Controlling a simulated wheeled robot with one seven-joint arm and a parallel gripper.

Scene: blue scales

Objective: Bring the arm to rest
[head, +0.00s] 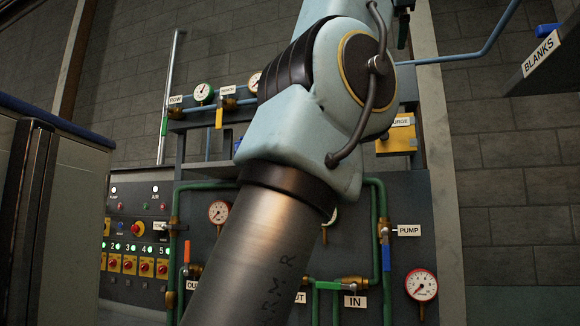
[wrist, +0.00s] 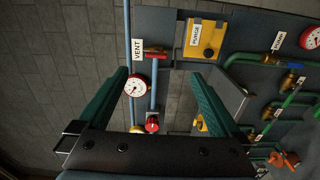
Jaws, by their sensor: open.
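My arm (head: 300,140) rises through the middle of the head view, bent at a large pale blue joint, and covers part of the valve panel. My gripper is out of sight in the head view. In the wrist view my gripper (wrist: 158,78) shows two dark green fingers spread wide, with nothing between their tips. Beyond the fingers is a wall with pipes. A white gauge with a red rim (wrist: 135,87) and a red knob (wrist: 152,123) show in the gap, apparently behind the fingers. I cannot tell how far the fingers are from them.
A panel (head: 400,205) with green pipes, gauges and switches stands behind my arm. A yellow box (head: 396,140) sits above it. A grey cabinet (head: 75,200) stands at the left. A shelf labelled BLANKS (head: 541,53) juts in at the upper right. A red valve handle (wrist: 155,54) is beside the VENT label.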

